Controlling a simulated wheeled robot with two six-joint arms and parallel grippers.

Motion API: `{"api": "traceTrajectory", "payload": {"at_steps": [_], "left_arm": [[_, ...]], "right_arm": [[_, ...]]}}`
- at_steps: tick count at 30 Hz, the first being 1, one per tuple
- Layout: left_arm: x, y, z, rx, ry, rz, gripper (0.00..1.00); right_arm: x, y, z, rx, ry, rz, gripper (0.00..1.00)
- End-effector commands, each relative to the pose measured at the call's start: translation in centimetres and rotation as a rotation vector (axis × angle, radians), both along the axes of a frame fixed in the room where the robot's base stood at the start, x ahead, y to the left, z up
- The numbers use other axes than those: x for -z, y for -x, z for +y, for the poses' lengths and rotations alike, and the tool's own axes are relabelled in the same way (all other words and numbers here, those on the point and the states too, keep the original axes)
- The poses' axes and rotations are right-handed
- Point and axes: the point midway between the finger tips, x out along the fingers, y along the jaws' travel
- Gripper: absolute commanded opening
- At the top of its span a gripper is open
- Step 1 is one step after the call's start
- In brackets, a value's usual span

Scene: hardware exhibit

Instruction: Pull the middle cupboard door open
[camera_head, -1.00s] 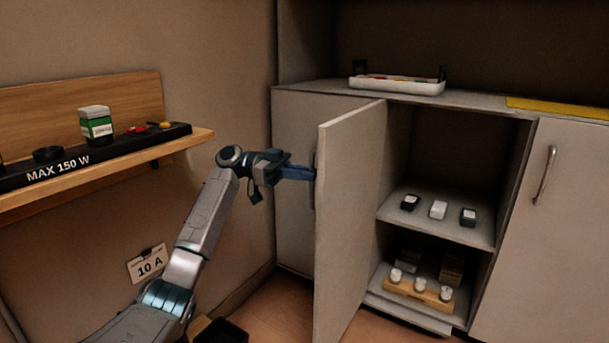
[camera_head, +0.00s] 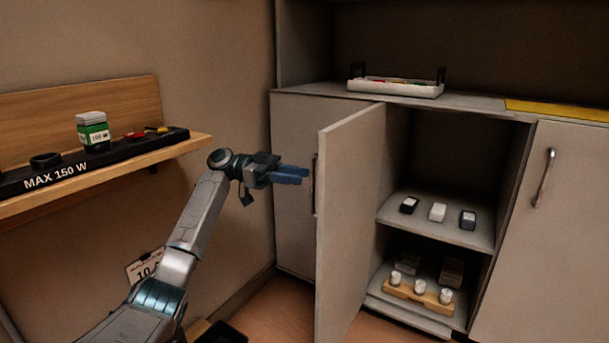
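The middle cupboard door (camera_head: 348,215) stands wide open, swung out on its left side toward me. Its handle (camera_head: 315,186) shows edge-on at the door's left, on its outer face. The open compartment (camera_head: 470,130) shows two levels inside. My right gripper is not in view.
Inside are small dark and white boxes (camera_head: 438,212) on the shelf and a wooden holder with white pieces (camera_head: 418,294) below. The closed right door (camera_head: 560,240) has its own handle. A wooden wall shelf (camera_head: 190,143) is at left. A white tray (camera_head: 395,88) sits on the counter.

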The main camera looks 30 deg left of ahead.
Motion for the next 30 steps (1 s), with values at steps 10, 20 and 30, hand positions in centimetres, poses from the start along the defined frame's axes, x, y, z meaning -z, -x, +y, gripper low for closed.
{"api": "traceTrajectory", "payload": {"at_steps": [10, 20, 30], "left_arm": [[-0.2, 1.0, 6.5, -0.003, 0.001, 0.001, 0.33], [-0.1, 1.2, 7.6, 0.0, 0.001, -0.002, 0.33], [-0.1, 1.2, 7.5, 0.0, 0.001, -0.001, 0.33]], "right_arm": [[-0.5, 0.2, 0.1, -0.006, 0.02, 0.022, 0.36], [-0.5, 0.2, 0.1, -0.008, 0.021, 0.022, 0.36], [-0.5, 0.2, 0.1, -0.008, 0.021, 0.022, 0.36]]}}
